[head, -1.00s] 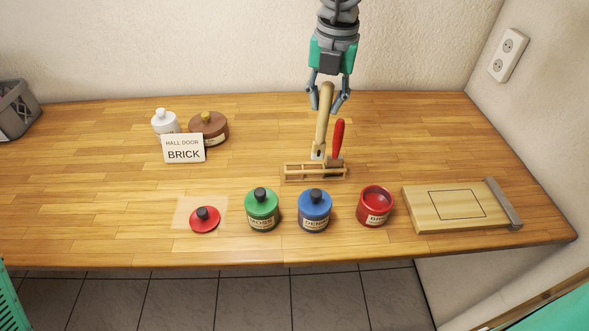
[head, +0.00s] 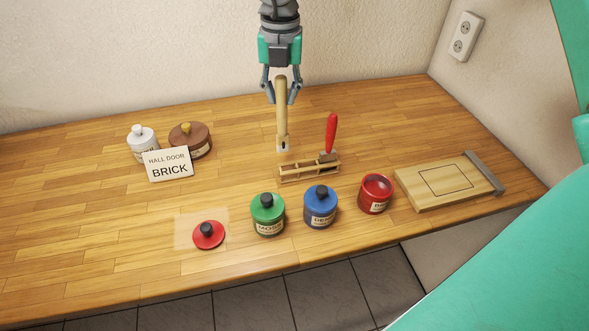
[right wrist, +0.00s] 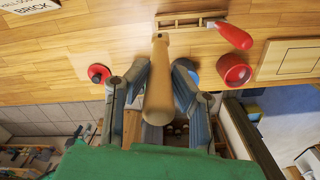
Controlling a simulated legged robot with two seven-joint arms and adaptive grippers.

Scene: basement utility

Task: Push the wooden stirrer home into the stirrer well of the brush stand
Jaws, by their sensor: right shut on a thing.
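The wooden stirrer (head: 282,112), a pale rounded handle with a small pale lower end, hangs roughly upright in my right gripper (head: 281,98), which is shut on its upper part. In the right wrist view the stirrer (right wrist: 159,85) runs between the fingers (right wrist: 152,92). The brush stand (head: 310,168), a low wooden rack with several compartments, sits on the worktop. The stirrer's lower end appears just behind and above the stand's left end; I cannot tell its exact height. A red-handled brush (head: 331,132) stands in the stand's right part. My left gripper is not in view.
In front are green (head: 267,222), blue (head: 320,213) and open red (head: 375,200) pots, and a red lid (head: 208,235). A wooden board (head: 450,184) lies right. White and brown pots stand behind the BRICK card (head: 168,165) at left. The worktop between card and stand is clear.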

